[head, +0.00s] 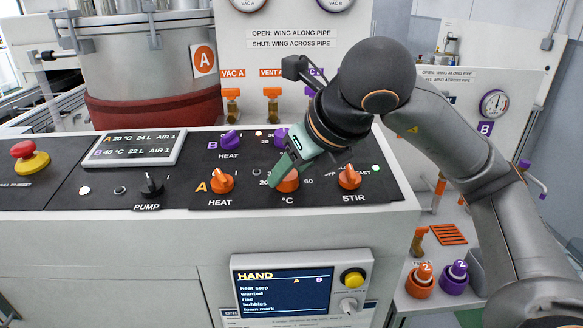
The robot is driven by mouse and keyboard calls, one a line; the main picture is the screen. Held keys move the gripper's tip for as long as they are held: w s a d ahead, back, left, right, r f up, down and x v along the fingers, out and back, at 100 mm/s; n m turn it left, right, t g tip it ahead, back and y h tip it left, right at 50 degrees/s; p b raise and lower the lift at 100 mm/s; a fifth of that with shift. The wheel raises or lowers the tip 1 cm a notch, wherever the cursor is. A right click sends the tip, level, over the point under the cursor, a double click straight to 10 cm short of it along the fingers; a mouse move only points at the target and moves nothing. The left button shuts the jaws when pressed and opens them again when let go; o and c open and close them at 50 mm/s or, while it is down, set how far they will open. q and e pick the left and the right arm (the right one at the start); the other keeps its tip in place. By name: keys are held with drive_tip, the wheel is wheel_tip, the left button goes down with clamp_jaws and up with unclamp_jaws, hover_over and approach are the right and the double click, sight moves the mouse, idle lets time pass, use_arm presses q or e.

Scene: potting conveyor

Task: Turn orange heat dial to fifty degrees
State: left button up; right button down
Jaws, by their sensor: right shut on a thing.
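The orange heat dial (288,183), marked °C, is in the front row of the black control panel. Numbers 20, 30 and 60 show around it; the rest of its scale and its pointer are hidden by my right gripper. My right gripper (281,178), with green fingers, comes down from the upper right and is shut on this dial. My left gripper is not in view. The small display (137,148) on the panel reads A 20 °C and B 40 °C.
An orange HEAT switch (221,182) is left of the dial and an orange STIR knob (349,177) right of it. Purple knobs (230,140) stand behind. A black PUMP knob (151,185) and red stop button (24,151) are further left. A HAND screen (287,292) is below.

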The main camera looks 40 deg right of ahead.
idle(0.4)
drive_tip(key=shift+c, duration=1.9)
unclamp_jaws()
use_arm(q)
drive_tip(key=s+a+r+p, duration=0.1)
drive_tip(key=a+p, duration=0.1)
drive_tip(key=p, duration=0.1)
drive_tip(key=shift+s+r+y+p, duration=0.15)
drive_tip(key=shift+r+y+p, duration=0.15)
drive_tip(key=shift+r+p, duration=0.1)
use_arm(e)
drive_tip(key=v, duration=1.2)
drive_tip(key=shift+s+r, duration=0.15)
drive_tip(key=shift+r, duration=0.05)
drive_tip(key=shift+a, duration=0.1)
